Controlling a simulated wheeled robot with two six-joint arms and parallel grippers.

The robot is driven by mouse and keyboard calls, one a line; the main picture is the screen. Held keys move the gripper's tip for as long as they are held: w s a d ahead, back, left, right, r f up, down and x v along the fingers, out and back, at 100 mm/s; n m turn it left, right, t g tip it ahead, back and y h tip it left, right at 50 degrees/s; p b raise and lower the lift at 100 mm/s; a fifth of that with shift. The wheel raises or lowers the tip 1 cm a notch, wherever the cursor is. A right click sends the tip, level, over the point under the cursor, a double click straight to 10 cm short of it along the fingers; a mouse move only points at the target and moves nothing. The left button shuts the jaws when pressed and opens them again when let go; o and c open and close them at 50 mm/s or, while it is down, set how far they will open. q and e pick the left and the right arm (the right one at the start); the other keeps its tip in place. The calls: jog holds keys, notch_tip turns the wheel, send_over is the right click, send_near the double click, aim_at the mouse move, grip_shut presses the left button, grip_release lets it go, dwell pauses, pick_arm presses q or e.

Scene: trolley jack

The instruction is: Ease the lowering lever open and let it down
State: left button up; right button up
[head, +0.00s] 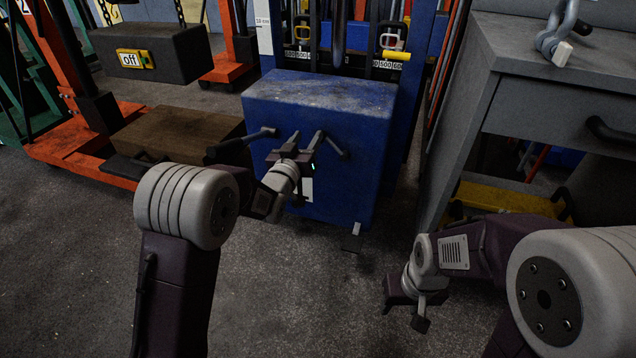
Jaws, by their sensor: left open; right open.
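A blue box-shaped machine (320,95) stands in the middle, with a mast behind it. A dark lever (238,142) sticks out at the left of its front. Another dark lever (336,147) shows at the right of its front. I cannot tell which is the lowering lever. My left gripper (305,139) is open in front of the blue face, between the two levers and close to the right one. I cannot tell whether it touches that lever. My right gripper (404,316) is open and empty, low over the floor at the right.
A grey bench (510,60) stands close on the right, with a metal shackle (560,35) on top and a yellow case (510,200) below. A small pedal (353,238) sits low on the machine. An orange lifting frame (65,95) stands left. The floor in front is clear.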

pick_arm(q)
notch_tip(320, 180, down, 6)
jog(key=b, duration=0.2)
jog(key=p+x, duration=0.1)
jog(key=x, duration=0.2)
jog(key=p+x, duration=0.1)
jog(key=x, duration=0.1)
jog(key=d+p+x, duration=0.1)
jog(key=p+x, duration=0.1)
jog(key=x, duration=0.1)
jog(key=shift+w+d, duration=0.1)
jog(key=shift+w, duration=0.1)
jog(key=shift+w+d+r, duration=0.1)
jog(key=shift+w+r, duration=0.15)
jog(key=shift+w, duration=0.1)
pick_arm(e)
jog(key=shift+w+f, duration=0.15)
jog(key=shift+f, duration=0.25)
pick_arm(q)
grip_shut()
jog(key=shift+f, duration=0.15)
